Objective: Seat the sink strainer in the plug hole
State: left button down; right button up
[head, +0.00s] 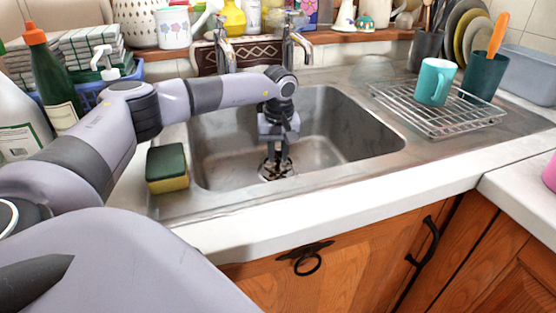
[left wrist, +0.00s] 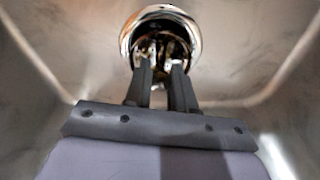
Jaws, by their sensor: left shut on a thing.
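My left gripper (head: 277,160) reaches straight down into the steel sink (head: 345,140). Its fingers are shut on the sink strainer (head: 268,172), at the plug hole in the basin floor. In the left wrist view the two fingertips (left wrist: 162,68) stand a little apart, with the strainer (left wrist: 160,45) at their tips. A shiny round rim (left wrist: 165,12) surrounds it there. The fingers hide part of the strainer and the hole. I cannot tell whether the strainer sits flush. My right gripper is not in view.
A green and yellow sponge (head: 167,168) lies at the sink's left edge. Taps (head: 290,45) stand behind the basin. A wire rack (head: 437,108) with a teal mug (head: 436,82) is on the right. Bottles (head: 48,75) crowd the left. The right of the basin is empty.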

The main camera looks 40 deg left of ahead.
aim_at(279, 169)
pick_arm(q)
jog(key=shift+f, duration=1.15)
jog(key=shift+f, duration=0.15)
jog(key=c, duration=0.9)
grip_release()
jog(key=shift+c, duration=0.2)
notch_tip(279, 169, up, 12)
jog(key=d+p, duration=0.1)
jog(key=shift+s, duration=0.45)
jog(key=shift+r+p, duration=0.25)
jog(key=shift+p, duration=0.05)
